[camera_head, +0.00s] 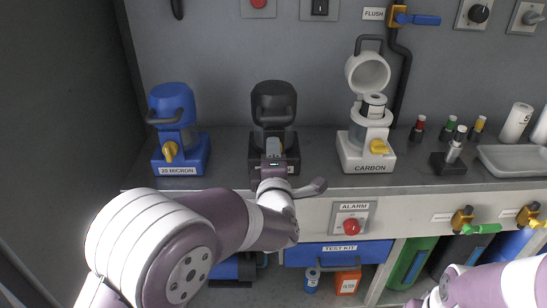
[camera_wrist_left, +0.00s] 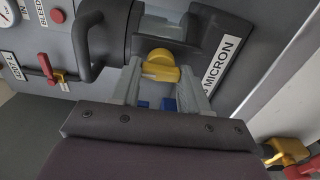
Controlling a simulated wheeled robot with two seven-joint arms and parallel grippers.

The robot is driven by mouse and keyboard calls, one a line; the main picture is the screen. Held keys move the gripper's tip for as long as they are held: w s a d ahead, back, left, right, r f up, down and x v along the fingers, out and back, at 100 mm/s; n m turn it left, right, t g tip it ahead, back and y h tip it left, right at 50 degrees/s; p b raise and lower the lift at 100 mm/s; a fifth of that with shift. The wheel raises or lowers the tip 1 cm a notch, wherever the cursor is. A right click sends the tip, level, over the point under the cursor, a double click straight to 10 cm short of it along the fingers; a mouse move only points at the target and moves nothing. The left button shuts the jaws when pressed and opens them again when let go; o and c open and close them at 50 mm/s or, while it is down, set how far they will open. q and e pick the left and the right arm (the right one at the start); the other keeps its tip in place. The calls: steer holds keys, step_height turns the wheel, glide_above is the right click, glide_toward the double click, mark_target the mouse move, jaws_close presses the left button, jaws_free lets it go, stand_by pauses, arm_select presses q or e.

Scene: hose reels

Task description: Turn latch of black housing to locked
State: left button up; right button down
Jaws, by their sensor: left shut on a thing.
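The black housing (camera_head: 273,105) stands upright on the counter, between the blue and white housings, with its lid closed. My left gripper (camera_head: 273,157) is at the front of its base, and my wrist hides the latch in the head view. In the left wrist view, the yellow latch (camera_wrist_left: 160,66) sits on the black base beside a label ending in MICRON (camera_wrist_left: 222,60). My left gripper (camera_wrist_left: 160,88) has one finger on each side of the latch and is shut on it. Part of my right arm shows at the lower right, but its gripper is not visible.
The blue housing (camera_head: 178,120) is close on the left. The white CARBON housing (camera_head: 370,130) stands open on the right. Several small bottles and a grey tray (camera_head: 515,158) are farther right. The alarm button (camera_head: 351,226) is on the counter front.

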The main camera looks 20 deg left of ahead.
arm_select(q)
steer(key=shift+f, duration=0.1)
steer(key=o, duration=1.1)
steer(key=shift+c, duration=0.2)
steer(key=p+v, duration=0.3)
steer(key=v, duration=0.9)
steer(key=shift+s, duration=0.4)
steer(key=shift+d, duration=0.1)
